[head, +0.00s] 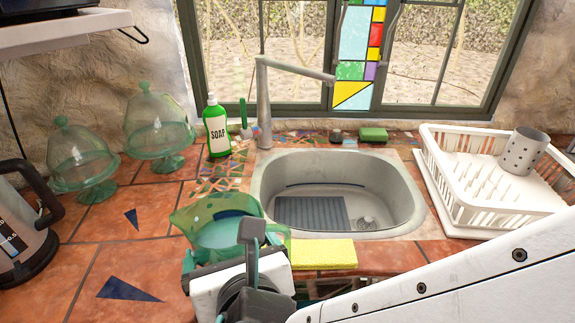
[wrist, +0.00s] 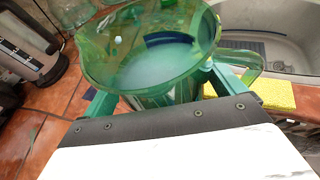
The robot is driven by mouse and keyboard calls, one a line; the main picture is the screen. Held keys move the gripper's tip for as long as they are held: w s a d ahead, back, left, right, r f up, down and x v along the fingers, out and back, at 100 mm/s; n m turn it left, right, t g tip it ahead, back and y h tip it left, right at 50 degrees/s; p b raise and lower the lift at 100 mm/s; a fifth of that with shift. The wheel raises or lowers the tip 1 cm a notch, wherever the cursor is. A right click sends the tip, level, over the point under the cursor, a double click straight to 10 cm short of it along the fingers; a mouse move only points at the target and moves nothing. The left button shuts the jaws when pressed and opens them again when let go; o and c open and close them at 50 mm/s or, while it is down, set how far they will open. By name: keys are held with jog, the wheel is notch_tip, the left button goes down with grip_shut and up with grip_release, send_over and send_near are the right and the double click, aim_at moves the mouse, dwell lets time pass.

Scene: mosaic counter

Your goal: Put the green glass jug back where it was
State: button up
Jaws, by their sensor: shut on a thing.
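The green glass jug (head: 216,218) is translucent, with a wide open top and a handle on its right side. It stands out in front of the sink's left front corner in the head view. My gripper (head: 246,268) is shut on the jug, seen from behind it. In the wrist view the jug (wrist: 150,55) fills the top middle, with a green finger of my gripper (wrist: 165,95) on each side of its body. The jug's base is hidden, so I cannot tell whether it touches the counter.
The sink (head: 345,228) lies beyond, with a yellow sponge (head: 323,254) at its front edge. Glass domes (head: 85,160), a kettle (head: 25,230) and a soap bottle (head: 217,128) stand left. A white dish rack (head: 480,205) is right. Tiles (head: 130,235) between kettle and jug are clear.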

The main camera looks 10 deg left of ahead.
jog(key=shift+s+a+r+x, duration=0.15)
jog(key=shift+a+r+x, duration=0.2)
jog(key=shift+x, duration=2.3)
jog(key=shift+s+a+r+x, duration=0.2)
jog(key=shift+a+x, duration=0.25)
jog(key=shift+x, duration=2.25)
jog(key=shift+s+a+r+x, duration=0.1)
jog(key=shift+a+r+x, duration=0.25)
jog(key=shift+x, duration=2.3)
jog(key=shift+f, duration=0.2)
